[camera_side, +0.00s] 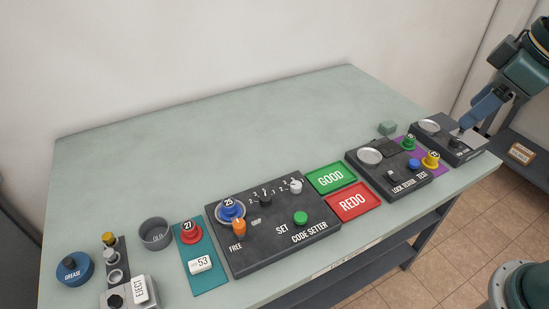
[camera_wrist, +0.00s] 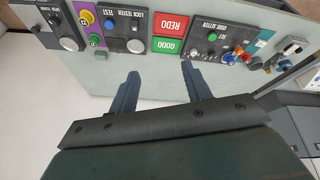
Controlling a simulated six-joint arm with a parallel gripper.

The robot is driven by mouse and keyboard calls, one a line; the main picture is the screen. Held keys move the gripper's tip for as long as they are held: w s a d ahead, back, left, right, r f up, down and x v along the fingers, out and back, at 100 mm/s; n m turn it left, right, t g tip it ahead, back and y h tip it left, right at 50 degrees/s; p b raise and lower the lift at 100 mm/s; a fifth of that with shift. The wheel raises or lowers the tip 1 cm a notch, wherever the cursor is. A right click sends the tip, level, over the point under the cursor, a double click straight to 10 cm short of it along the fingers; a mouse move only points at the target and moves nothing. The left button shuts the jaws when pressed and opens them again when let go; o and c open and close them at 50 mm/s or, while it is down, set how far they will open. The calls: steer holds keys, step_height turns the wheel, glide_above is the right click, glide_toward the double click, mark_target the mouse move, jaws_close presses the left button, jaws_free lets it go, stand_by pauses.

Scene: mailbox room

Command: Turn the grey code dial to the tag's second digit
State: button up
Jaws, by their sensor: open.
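The grey code dial (camera_side: 296,187) is the pale knob at the back right of the dark code setter (camera_side: 318,229), beside a black dial (camera_side: 265,201). Small digits are printed around the dials; I cannot tell which digit the grey dial points to. The white tag (camera_side: 200,264) reads 53 and lies on a teal mat. My gripper (camera_wrist: 160,84) is open and empty in the wrist view, with the code setter (camera_wrist: 224,38) beyond its fingers. In the side view my arm is at the far right, over the far device, well away from the dial.
A blue lock numbered 25 (camera_side: 229,207) and an orange knob (camera_side: 239,228) are on the setter's left. A green button (camera_side: 300,217) is near its front. GOOD (camera_side: 331,178) and REDO (camera_side: 353,202) trays stand right of it, then the lock tester (camera_side: 400,176). The table's back is clear.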

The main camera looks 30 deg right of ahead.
steer(key=w+a+n+g, duration=0.1)
steer(key=w+a+n, duration=0.2)
steer(key=w, duration=0.4)
steer(key=n+g, duration=0.3)
steer(key=n, duration=0.8)
glide_above(296, 184)
step_height(296, 184, down, 17)
steer(key=shift+r, duration=0.2)
steer(key=shift+f, duration=0.15)
step_height(296, 184, down, 13)
steer(key=shift+f, duration=0.2)
steer(key=c, duration=1)
